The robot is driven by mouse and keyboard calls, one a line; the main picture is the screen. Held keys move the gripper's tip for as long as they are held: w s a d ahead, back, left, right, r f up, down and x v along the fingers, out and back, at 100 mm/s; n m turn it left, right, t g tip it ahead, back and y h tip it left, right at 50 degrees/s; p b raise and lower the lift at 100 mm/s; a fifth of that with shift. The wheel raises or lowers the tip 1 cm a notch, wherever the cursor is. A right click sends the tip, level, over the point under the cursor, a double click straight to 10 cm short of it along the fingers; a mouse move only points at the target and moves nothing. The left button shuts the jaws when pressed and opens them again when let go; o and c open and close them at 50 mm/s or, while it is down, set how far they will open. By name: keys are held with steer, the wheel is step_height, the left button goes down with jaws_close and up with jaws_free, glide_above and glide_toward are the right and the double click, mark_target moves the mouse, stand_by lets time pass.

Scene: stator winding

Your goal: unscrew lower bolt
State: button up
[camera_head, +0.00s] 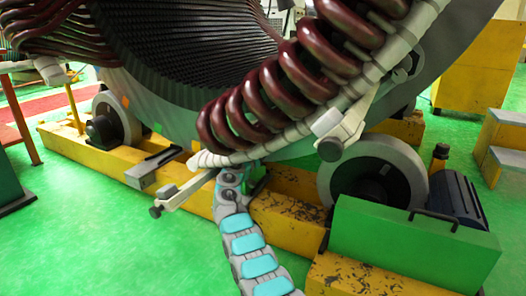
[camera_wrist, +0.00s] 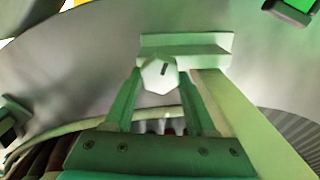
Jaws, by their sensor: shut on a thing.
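The lower bolt (camera_wrist: 158,76) shows in the wrist view as a pale hex head with a dark slot-like mark. It sits just below a pale bracket block (camera_wrist: 188,47) on the grey stator surface. My gripper (camera_wrist: 160,84) has one finger on each side of the hex head and is shut on it. In the head view, my arm reaches up to the underside of the stator ring, and the gripper (camera_head: 254,180) is partly hidden behind my own wrist. The bolt is hidden in the head view.
The dark red coils (camera_head: 285,85) and their white support ring (camera_head: 375,90) hang just above my wrist. A grey roller (camera_head: 345,165), a green box (camera_head: 400,235) and a yellow base beam (camera_head: 100,150) stand close around. Green floor is free at lower left.

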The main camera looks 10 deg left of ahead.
jaws_close()
steer(key=shift+n, duration=0.4)
steer(key=n+p, duration=0.1)
steer(key=n, duration=0.2)
steer(key=shift+a+n, duration=0.1)
steer(key=shift+n, duration=0.3)
steer(key=n+p, duration=0.1)
steer(key=n, duration=0.4)
steer(key=shift+w+f, duration=0.1)
steer(key=shift+f, duration=0.05)
steer(key=n, duration=0.6)
steer(key=shift+f, duration=0.15)
steer(key=shift+a+n+p, duration=0.15)
steer(key=shift+n+p, duration=0.4)
steer(key=shift+n, duration=0.35)
steer(key=shift+f+n+p, duration=0.15)
steer(key=shift+n+p, duration=0.9)
steer(key=shift+n, duration=1.25)
